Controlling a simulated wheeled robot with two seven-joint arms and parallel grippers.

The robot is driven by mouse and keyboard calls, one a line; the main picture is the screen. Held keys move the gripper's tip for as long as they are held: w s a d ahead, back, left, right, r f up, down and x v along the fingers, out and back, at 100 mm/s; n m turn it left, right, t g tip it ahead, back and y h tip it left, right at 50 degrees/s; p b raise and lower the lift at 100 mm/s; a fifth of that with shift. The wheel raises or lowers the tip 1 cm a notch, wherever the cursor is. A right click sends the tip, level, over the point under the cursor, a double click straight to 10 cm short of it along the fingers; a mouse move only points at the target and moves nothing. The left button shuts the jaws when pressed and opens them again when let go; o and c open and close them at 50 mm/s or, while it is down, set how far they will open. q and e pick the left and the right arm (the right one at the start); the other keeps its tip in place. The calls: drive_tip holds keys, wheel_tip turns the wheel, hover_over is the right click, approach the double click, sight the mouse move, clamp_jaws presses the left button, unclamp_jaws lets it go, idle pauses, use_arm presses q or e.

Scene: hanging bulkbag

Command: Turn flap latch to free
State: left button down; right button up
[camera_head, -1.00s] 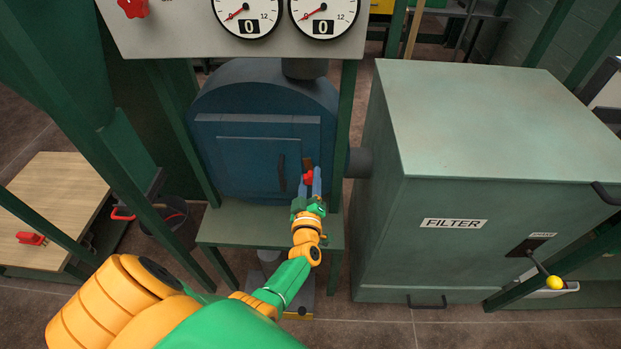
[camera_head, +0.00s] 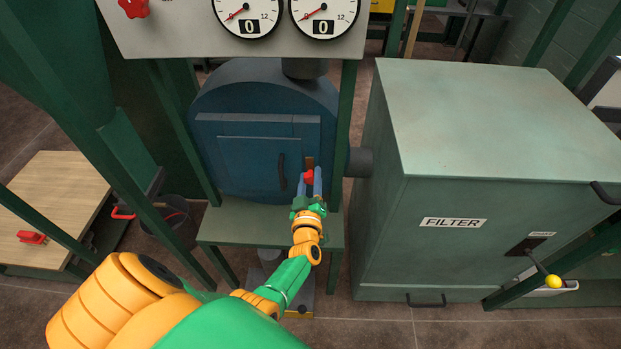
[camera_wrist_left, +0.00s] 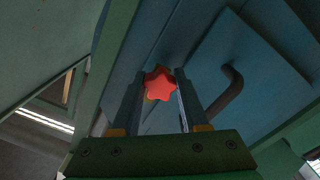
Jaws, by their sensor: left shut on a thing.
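The flap latch has a red star-shaped knob (camera_head: 308,177) at the right edge of the blue flap (camera_head: 255,160). A brown latch piece (camera_head: 310,162) shows just above the knob and looks about upright. My left gripper (camera_head: 310,182) reaches up to the latch and is shut on the red knob. In the left wrist view the knob (camera_wrist_left: 159,84) sits between the two fingertips (camera_wrist_left: 160,92) and partly hides what lies behind it. The flap lies flat in the front of the blue housing and looks closed. My right gripper is not in view.
A dark handle (camera_head: 282,172) stands on the flap just left of the knob. A green shelf (camera_head: 225,228) lies below. The large green filter box (camera_head: 480,150) stands to the right. Green posts (camera_head: 346,125) flank the housing, and a gauge panel (camera_head: 180,35) hangs above.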

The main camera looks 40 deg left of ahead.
use_arm(q)
drive_tip(key=shift+r, duration=0.2)
idle(0.3)
drive_tip(key=shift+c, duration=2.2)
unclamp_jaws()
drive_tip(key=shift+a, duration=0.1)
drive_tip(key=shift+f, duration=0.1)
drive_tip(key=shift+s+d, duration=0.25)
drive_tip(key=shift+s, duration=0.05)
drive_tip(key=p+v, duration=0.1)
drive_tip(key=v, duration=0.5)
drive_tip(key=shift+s, duration=0.15)
